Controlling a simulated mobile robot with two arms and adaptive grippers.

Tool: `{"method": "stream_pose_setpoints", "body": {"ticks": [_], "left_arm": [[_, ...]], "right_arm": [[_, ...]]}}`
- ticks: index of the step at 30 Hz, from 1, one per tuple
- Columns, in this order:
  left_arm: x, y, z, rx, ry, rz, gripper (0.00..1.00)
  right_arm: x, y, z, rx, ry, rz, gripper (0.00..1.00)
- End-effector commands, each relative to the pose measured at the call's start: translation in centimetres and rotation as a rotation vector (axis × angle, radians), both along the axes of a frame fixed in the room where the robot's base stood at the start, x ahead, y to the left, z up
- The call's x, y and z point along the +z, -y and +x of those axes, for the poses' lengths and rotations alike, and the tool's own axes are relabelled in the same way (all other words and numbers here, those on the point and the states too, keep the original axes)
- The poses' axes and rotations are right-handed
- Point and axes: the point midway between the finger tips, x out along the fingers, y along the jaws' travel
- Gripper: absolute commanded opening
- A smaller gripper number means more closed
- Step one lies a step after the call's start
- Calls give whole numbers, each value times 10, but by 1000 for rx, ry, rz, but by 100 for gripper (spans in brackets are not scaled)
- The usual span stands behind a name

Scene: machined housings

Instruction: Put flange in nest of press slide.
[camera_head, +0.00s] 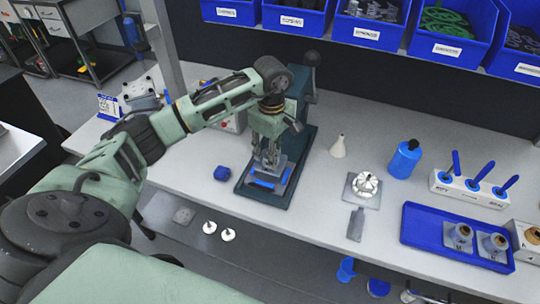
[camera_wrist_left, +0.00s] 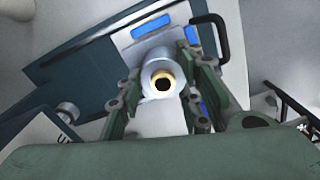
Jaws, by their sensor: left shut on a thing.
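My left gripper (camera_head: 267,160) points down over the front of the press. Its fingers, also in the left wrist view (camera_wrist_left: 160,92), are shut on the flange, a round silver part (camera_wrist_left: 153,53) with a brass-coloured ring around a dark bore. In the head view the fingers largely hide the flange. Below it is the press slide, a light plate with blue pads (camera_wrist_left: 152,27) on the dark teal press base (camera_head: 298,180). The flange hides the nest, so I cannot tell whether it touches the slide. My right gripper is not in view.
The press column (camera_head: 297,95) stands close behind my gripper.

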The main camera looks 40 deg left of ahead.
Motion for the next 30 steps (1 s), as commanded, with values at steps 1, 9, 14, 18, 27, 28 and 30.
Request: {"method": "stream_pose_setpoints", "body": {"ticks": [1, 9, 14, 18, 27, 28, 30], "left_arm": [[-3, 0, 0, 0, -1, 0, 0], [-35, 0, -1, 1, -1, 0, 0], [-36, 0, 0, 0, 2, 0, 0], [-39, 0, 0, 0, 1, 0, 0], [-40, 0, -1, 0, -1, 0, 52], [-40, 0, -1, 0, -1, 1, 52], [-40, 0, -1, 0, -1, 0, 52]], "right_arm": [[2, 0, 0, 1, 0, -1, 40], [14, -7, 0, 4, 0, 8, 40], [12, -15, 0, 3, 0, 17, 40], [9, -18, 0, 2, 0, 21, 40], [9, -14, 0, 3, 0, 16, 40], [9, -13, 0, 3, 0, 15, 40], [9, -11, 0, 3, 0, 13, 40]]}}
